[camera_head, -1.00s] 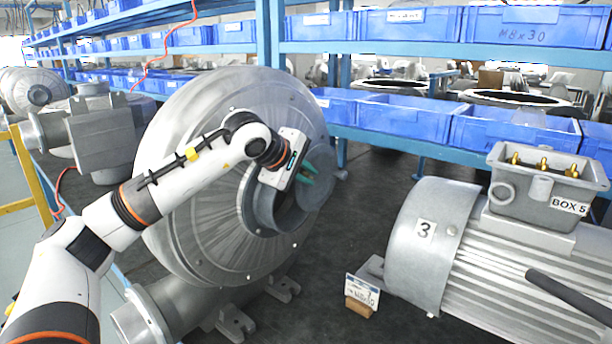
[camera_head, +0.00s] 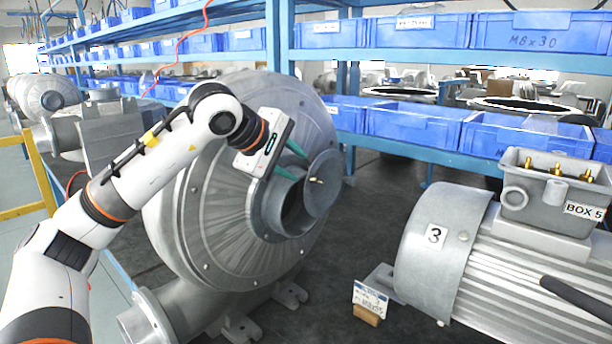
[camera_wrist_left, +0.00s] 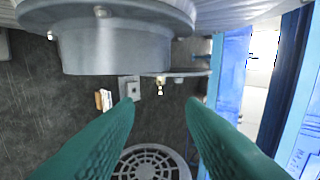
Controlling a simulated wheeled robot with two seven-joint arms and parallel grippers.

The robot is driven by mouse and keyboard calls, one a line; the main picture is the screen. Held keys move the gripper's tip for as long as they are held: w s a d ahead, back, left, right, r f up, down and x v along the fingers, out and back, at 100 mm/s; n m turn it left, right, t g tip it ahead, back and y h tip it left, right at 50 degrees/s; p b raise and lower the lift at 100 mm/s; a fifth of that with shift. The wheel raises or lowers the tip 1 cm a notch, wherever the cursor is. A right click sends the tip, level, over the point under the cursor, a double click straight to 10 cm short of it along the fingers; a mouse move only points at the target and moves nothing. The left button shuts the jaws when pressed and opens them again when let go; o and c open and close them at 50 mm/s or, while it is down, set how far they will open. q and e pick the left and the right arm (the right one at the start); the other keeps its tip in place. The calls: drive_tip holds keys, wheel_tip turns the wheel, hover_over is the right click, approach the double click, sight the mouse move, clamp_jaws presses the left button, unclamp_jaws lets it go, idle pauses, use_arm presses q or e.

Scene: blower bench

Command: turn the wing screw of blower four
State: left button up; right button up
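The big grey blower (camera_head: 215,215) has a short round inlet pipe (camera_head: 268,207) with a round grey disc (camera_head: 324,190) at its mouth. A small brass wing screw (camera_head: 317,180) sits on the disc's face. In the left wrist view the disc shows nearly edge-on, and the brass screw (camera_wrist_left: 159,88) lies between and beyond the fingertips. My left gripper (camera_head: 296,161) has green fingers, open and empty, just above and left of the screw, apart from it. No number four shows on this blower. My right gripper is not in view.
A grey motor marked 3 (camera_head: 440,255) with a terminal box (camera_head: 555,195) stands at right. A small label stand (camera_head: 369,303) is on the dark floor. Blue shelves with bins (camera_head: 420,122) run behind. Free floor lies between blower and motor.

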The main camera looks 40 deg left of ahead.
use_arm(q)
drive_tip(key=shift+v, duration=1.65)
